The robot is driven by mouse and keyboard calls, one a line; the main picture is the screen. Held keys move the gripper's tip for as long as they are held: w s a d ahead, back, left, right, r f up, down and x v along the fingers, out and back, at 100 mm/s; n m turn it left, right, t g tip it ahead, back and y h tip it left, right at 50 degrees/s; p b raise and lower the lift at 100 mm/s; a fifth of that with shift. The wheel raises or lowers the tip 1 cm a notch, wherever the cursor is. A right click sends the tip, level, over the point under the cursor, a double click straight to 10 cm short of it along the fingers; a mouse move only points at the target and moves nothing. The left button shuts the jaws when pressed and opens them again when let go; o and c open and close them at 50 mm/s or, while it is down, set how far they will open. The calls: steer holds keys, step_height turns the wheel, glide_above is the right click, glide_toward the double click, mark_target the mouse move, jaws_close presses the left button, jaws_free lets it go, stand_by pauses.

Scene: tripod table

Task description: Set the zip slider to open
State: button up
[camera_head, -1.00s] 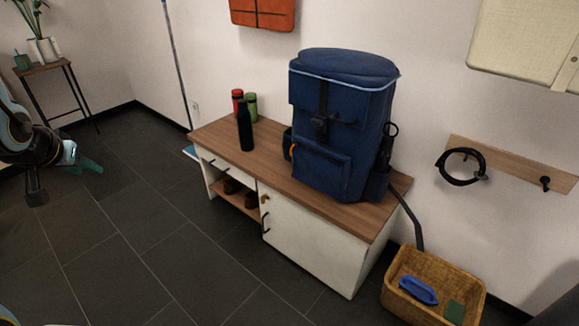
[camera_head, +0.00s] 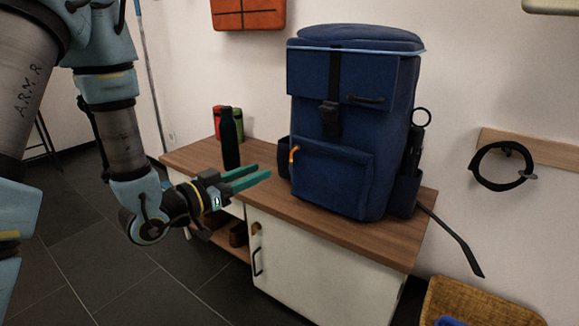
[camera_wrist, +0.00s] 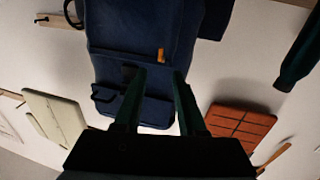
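The blue backpack (camera_head: 335,140) stands upright on the wooden bench top. An orange zip slider (camera_head: 293,153) shows at the left upper corner of its front pocket; in the wrist view the slider (camera_wrist: 160,54) appears just beyond the fingertips, between their lines. My gripper (camera_head: 264,171) is in front and to the left of the backpack, with its teal fingers pointing right, toward the pocket. In the wrist view my gripper (camera_wrist: 160,72) is open and empty, the two fingers apart. It appears clear of the slider; the exact distance cannot be told.
A dark bottle (camera_head: 230,138) stands on the bench top (camera_head: 190,160) behind my gripper, with red and green bottles close by. A black strap (camera_head: 455,240) hangs off the right end. A wicker basket (camera_head: 480,305) sits on the floor at right. An orange bag hangs on the wall.

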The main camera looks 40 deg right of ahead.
steer(key=d+b, duration=0.1)
steer(key=d, duration=0.9)
steer(key=shift+w, duration=0.35)
steer(key=shift+c, duration=0.2)
jaws_close()
stand_by(0.7)
